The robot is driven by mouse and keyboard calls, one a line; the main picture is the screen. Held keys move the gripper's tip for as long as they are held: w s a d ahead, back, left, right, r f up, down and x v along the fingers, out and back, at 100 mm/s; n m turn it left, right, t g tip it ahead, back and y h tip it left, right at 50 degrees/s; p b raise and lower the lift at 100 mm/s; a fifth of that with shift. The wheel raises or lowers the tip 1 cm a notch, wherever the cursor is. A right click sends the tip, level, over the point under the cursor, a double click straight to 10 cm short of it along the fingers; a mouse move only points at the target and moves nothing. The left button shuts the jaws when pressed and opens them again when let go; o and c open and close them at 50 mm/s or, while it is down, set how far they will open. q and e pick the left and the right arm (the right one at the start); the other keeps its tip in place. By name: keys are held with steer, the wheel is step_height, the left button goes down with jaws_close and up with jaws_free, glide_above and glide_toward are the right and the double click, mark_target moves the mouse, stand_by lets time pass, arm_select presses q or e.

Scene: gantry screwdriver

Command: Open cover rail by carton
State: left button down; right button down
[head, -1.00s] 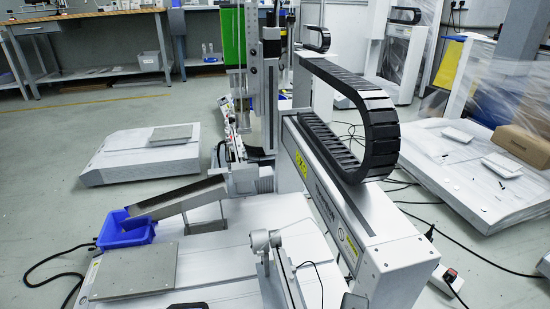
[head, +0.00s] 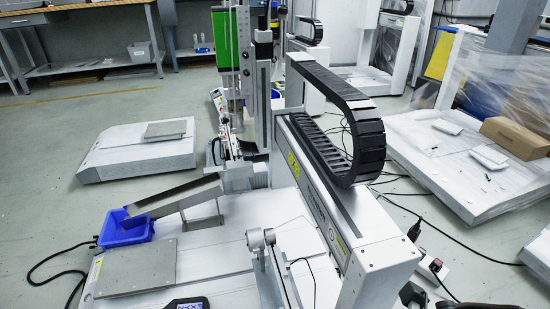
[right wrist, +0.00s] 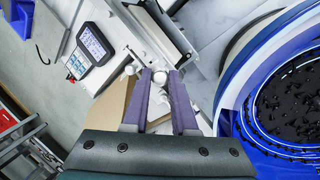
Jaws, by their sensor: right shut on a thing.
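In the right wrist view, my right gripper (right wrist: 160,78) has its two purple-grey fingers closed around a small whitish round knob (right wrist: 160,75). The knob sits at the near end of a pale metal rail-like part (right wrist: 152,38) that runs upward from the fingertips. I cannot tell whether this is the cover rail. A brown carton-like surface (right wrist: 112,105) lies behind and left of the fingers, partly hidden by them. In the head view, a closed brown carton (head: 516,137) lies on a wrapped pale base at right. My left gripper is not in view.
A blue bowl feeder (right wrist: 224,115) with many dark small parts stands close right of the fingers. A handheld controller (right wrist: 92,42) is at upper left. In the head view, the gantry beam (head: 335,215) and black cable chain (head: 365,130) fill the middle; a blue bin (head: 125,228) is left.

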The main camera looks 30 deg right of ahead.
steer(key=shift+s+d+f+m+t+y+b, duration=0.2)
steer(key=shift+d+f+t+y+b, duration=0.3)
steer(key=shift+y+b, duration=1.05)
steer(key=shift+s+d+f+m+t+y+b, duration=0.2)
steer(key=shift+d+y+b, duration=0.6)
steer(key=shift+b, duration=1.4)
steer(key=shift+s+d+f+m+t+y+b, duration=0.15)
steer(key=shift+d+f+t+y+b, duration=0.3)
steer(key=shift+y+b, duration=1.15)
steer(key=shift+w+h, duration=0.1)
steer(key=shift+h, duration=0.15)
steer(key=c, duration=0.7)
jaws_free()
steer(key=shift+a+r, duration=0.1)
steer(key=shift+a, duration=0.05)
steer(key=p+v, duration=0.4)
steer(key=v, duration=0.6)
